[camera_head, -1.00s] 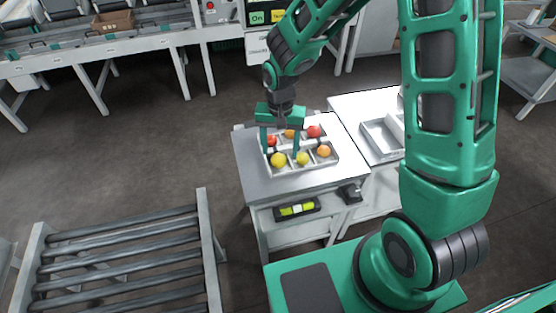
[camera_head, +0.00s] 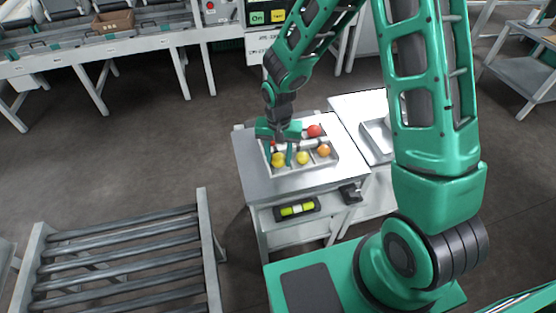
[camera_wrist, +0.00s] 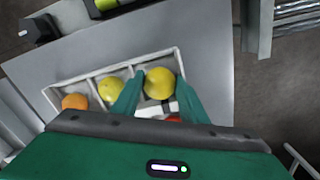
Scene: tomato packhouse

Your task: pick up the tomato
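My gripper (camera_head: 279,154) is open, pointing down into a white divided tray (camera_head: 332,166) at its front-left compartment. A yellow tomato (camera_head: 278,160) is at the fingers there. In the wrist view the same yellow tomato (camera_wrist: 159,82) shows between the two spread fingers (camera_wrist: 158,92); I cannot tell whether they touch it. Another yellow tomato (camera_head: 303,158) and an orange tomato (camera_head: 324,150) sit in compartments to its right. A red tomato (camera_head: 313,131) is in the back row. My gripper hides the rest of the back row; a bit of red shows behind the fingers.
The tray stands on a grey table (camera_head: 250,177), with bare tabletop in front. A black holder with yellow-green items (camera_head: 298,209) is on the shelf below. A metal tray (camera_head: 377,138) lies on the white table to the right. A roller conveyor (camera_head: 120,250) stands front left.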

